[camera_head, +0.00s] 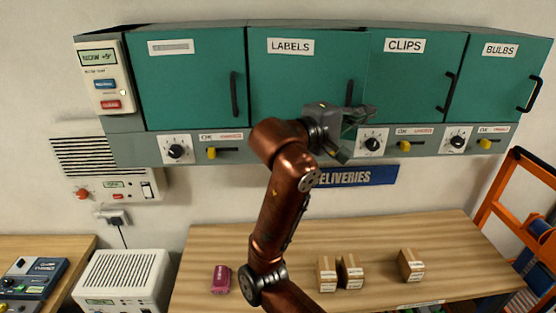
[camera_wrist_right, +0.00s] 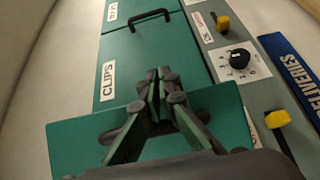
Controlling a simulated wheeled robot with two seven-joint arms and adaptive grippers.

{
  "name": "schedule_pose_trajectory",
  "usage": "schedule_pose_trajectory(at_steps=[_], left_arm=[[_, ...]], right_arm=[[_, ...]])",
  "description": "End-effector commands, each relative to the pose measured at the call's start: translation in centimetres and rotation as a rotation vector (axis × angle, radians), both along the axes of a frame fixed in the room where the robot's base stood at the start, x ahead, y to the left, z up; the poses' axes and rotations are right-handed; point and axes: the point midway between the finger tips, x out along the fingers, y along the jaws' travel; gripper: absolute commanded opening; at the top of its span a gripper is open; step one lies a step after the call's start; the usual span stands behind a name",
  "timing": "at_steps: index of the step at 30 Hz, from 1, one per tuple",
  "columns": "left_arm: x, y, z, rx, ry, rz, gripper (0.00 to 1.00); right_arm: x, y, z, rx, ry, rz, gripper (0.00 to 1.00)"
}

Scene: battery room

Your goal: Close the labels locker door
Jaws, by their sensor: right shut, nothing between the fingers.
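The labels locker door (camera_head: 290,80) is a teal panel with a white LABELS sign, second from the left in the cabinet row. In the right wrist view its teal panel (camera_wrist_right: 215,105) stands out in front of the clips door, so it looks slightly ajar. Its dark upright handle (camera_head: 349,92) is near its right edge, partly behind my gripper. My right gripper (camera_head: 362,115) is shut and empty at the door's lower right corner; its closed fingers (camera_wrist_right: 157,95) show in front of the panel. I cannot tell whether they touch it. My left gripper is not in view.
The clips door (camera_head: 405,85) and bulbs door (camera_head: 502,80) look closed on the right. A grey strip with dials and yellow switches (camera_head: 404,146) runs below. A wooden table (camera_head: 380,235) holds small boxes; an orange rack (camera_head: 500,195) stands at right.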

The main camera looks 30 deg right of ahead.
Motion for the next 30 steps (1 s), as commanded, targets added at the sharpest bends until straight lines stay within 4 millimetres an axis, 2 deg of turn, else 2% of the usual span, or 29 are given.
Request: schedule_pose_trajectory(at_steps=[1, 3, 10, 17, 25, 30], left_arm=[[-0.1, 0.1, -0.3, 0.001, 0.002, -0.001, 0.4], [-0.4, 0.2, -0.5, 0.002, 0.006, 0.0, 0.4], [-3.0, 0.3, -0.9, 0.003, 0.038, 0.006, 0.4], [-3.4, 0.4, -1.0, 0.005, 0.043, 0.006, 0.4], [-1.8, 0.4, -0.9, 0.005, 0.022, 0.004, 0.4], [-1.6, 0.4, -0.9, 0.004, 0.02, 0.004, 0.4]], right_arm=[[1.7, 0.0, -0.1, -0.001, 0.008, 0.022, 0.0], [3.0, -0.4, -0.1, -0.003, 0.009, 0.034, 0.0], [5.4, -1.6, 0.0, -0.004, 0.008, 0.045, 0.0], [5.8, -2.4, 0.1, -0.004, 0.006, 0.04, 0.0], [5.5, -2.7, 0.1, -0.004, 0.004, 0.031, 0.0], [5.4, -2.7, 0.1, -0.003, 0.004, 0.031, 0.0]])
